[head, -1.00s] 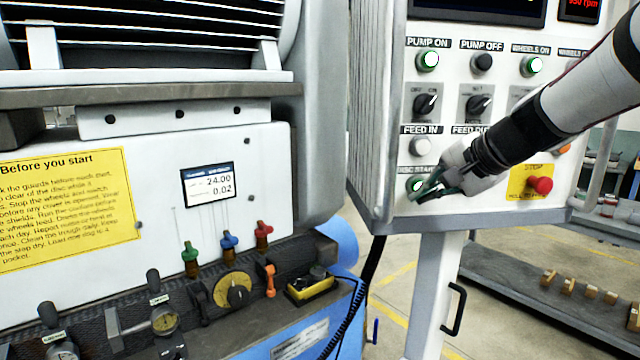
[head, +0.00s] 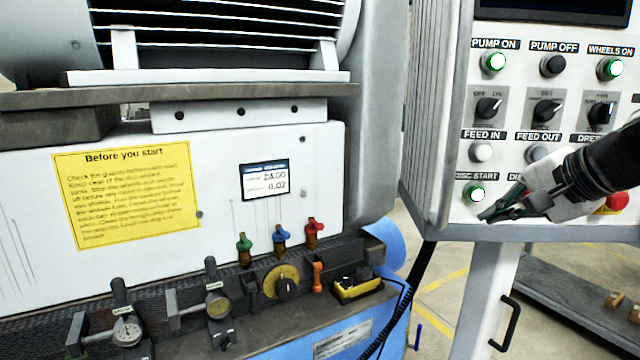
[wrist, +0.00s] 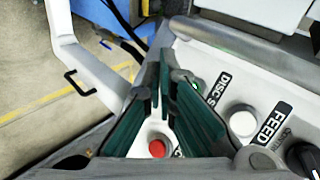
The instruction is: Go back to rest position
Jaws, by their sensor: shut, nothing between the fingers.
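My gripper (head: 488,214) is in front of the lower part of the white control panel (head: 455,150), just below and right of the green-lit DISC START button (head: 476,191). In the wrist view my gripper's green-padded fingers (wrist: 160,88) are close together with nothing between them. The DISC START label (wrist: 217,88) is partly hidden behind the fingers there. The FEED IN button (head: 481,151) and FEED OUT button (head: 537,153) show above my gripper.
A black cable (head: 411,285) hangs below the panel. A low shelf (head: 570,290) stands at the right.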

